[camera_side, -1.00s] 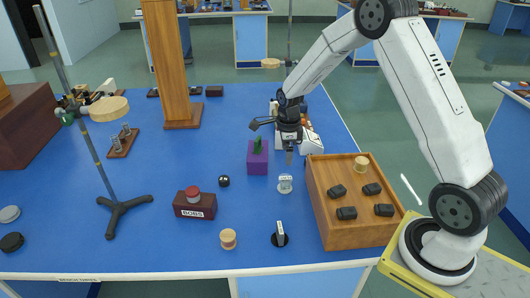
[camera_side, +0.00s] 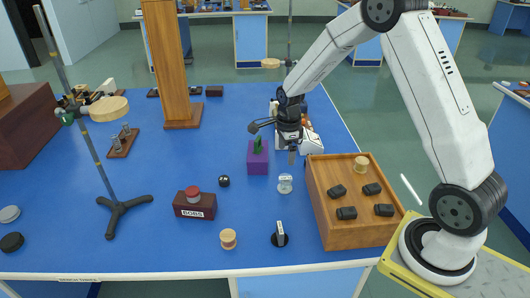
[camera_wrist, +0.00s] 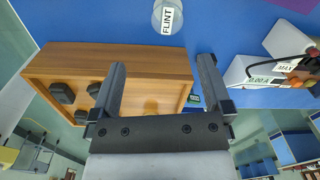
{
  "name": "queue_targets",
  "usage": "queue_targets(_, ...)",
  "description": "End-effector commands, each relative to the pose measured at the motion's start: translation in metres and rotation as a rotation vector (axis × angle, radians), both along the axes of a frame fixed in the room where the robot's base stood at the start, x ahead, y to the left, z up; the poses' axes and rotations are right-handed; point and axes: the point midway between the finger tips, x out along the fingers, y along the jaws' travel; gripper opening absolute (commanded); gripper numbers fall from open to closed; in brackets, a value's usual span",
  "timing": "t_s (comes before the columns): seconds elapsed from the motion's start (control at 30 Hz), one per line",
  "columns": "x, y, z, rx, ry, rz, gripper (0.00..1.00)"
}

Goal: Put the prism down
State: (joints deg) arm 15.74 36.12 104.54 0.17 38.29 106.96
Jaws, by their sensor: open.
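A small clear piece with a white label (camera_side: 285,183) stands on the blue bench top, just left of the wooden tray. In the wrist view its label (camera_wrist: 167,18) reads FLINT, at the top edge and partly cut off. I take it for the prism, but its exact shape is too small to tell. My gripper (camera_side: 292,157) is above and slightly behind it, apart from it. In the wrist view my gripper (camera_wrist: 162,66) has its two dark fingers spread wide, with nothing between them.
The wooden tray (camera_side: 357,235) holds several black pieces and a cork-coloured one. A purple block (camera_side: 257,167), a dark ball (camera_side: 224,181), a BOSS box with a red knob (camera_side: 195,208) and a tripod stand (camera_side: 118,207) are to the left. White boxes (camera_wrist: 265,72) are near my gripper.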

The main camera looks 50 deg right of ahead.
Motion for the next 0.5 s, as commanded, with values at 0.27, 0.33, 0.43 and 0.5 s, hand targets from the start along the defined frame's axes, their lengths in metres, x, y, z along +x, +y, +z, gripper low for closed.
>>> queue_targets(0.27, -0.026, 0.034, 0.023, -0.028, -0.042, 0.464, 1.00)
queue_targets(0.33, -0.033, 0.043, 0.028, -0.039, -0.053, 0.591, 1.00)
queue_targets(0.43, -0.045, 0.055, 0.035, -0.057, -0.068, 0.773, 1.00)
queue_targets(0.5, -0.055, 0.063, 0.039, -0.069, -0.075, 0.900, 1.00)
